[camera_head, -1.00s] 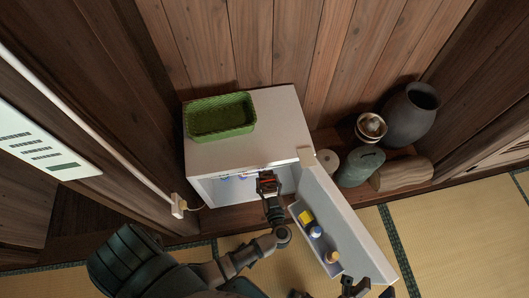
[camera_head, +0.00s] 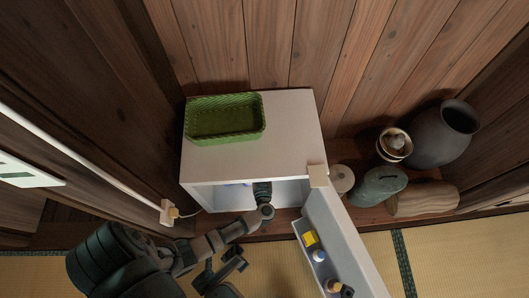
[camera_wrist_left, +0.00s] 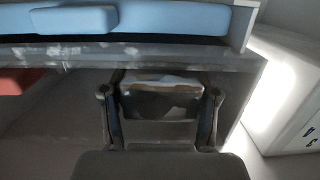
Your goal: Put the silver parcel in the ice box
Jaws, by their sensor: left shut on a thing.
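My left gripper (camera_head: 262,190) reaches into the open white fridge (camera_head: 240,165); the fridge's top hides its fingertips in the head view. In the left wrist view my left gripper (camera_wrist_left: 160,108) is shut on a greyish, shiny thing, which looks like the silver parcel (camera_wrist_left: 160,88). A pale blue panel with a raised block (camera_wrist_left: 150,20), seemingly the ice box, lies beyond and above the gripper in that view, with a frosty edge below it. Whether the parcel touches it I cannot tell. A dark linkage (camera_head: 232,265), perhaps my right gripper, shows at the bottom; its jaws are unclear.
The fridge door (camera_head: 335,240) stands open to the right, with a yellow item (camera_head: 310,238) and bottles on its shelf. A green basket (camera_head: 225,135) sits on top. Jars and a dark vase (camera_head: 445,135) stand to the right. A red thing (camera_wrist_left: 18,80) is at the wrist view's left.

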